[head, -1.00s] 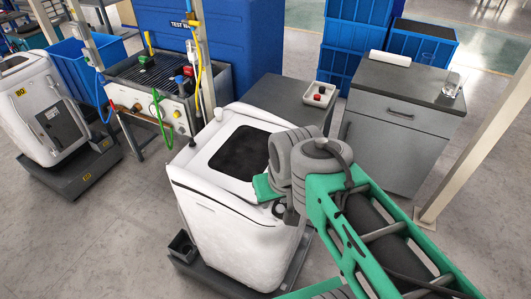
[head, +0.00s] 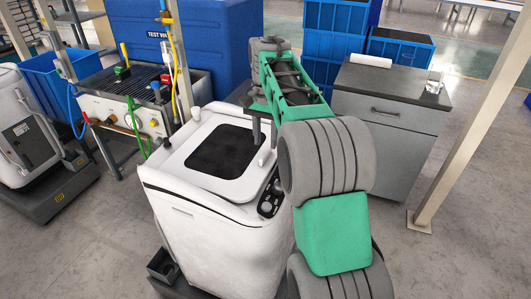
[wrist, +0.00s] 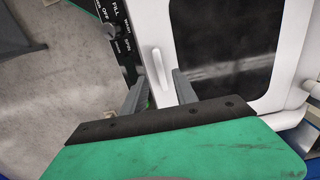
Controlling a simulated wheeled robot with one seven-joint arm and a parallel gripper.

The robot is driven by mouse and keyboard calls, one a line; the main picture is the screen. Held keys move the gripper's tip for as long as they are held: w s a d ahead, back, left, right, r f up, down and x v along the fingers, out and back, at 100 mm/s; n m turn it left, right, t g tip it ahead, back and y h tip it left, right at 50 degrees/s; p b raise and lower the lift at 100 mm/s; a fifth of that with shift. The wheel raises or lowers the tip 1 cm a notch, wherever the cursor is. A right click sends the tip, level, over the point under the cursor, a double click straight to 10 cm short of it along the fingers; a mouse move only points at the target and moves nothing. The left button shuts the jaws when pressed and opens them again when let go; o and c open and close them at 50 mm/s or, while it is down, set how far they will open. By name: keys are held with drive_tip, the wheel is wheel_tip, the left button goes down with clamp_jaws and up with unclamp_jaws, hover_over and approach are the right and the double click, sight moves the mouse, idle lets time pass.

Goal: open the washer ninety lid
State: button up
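The white washer (head: 200,225) stands in the middle of the head view; I see no number on it. Its lid (head: 222,151), white with a dark window, lies flat and looks shut. The window also shows in the wrist view (wrist: 228,48). A small upright white handle (head: 265,155) is on the lid's right edge; in the wrist view it is a pale bar (wrist: 161,68). My gripper (head: 264,133) is over this edge, pointing down. In the wrist view its two fingers (wrist: 160,80) are apart, one on each side of the handle line, with gaps. Contact cannot be told.
A control panel (head: 269,198) with knobs and lettering lies along the washer's right edge. Another white washer (head: 25,140) stands at the left. A test bench (head: 140,100) is behind, a grey cabinet (head: 388,110) at the right. The floor at front right is clear.

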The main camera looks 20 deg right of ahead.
sight(266, 152)
wheel_tip(266, 152, down, 4)
drive_tip(key=shift+f, duration=0.2)
drive_tip(key=shift+c, duration=0.5)
clamp_jaws()
idle(0.9)
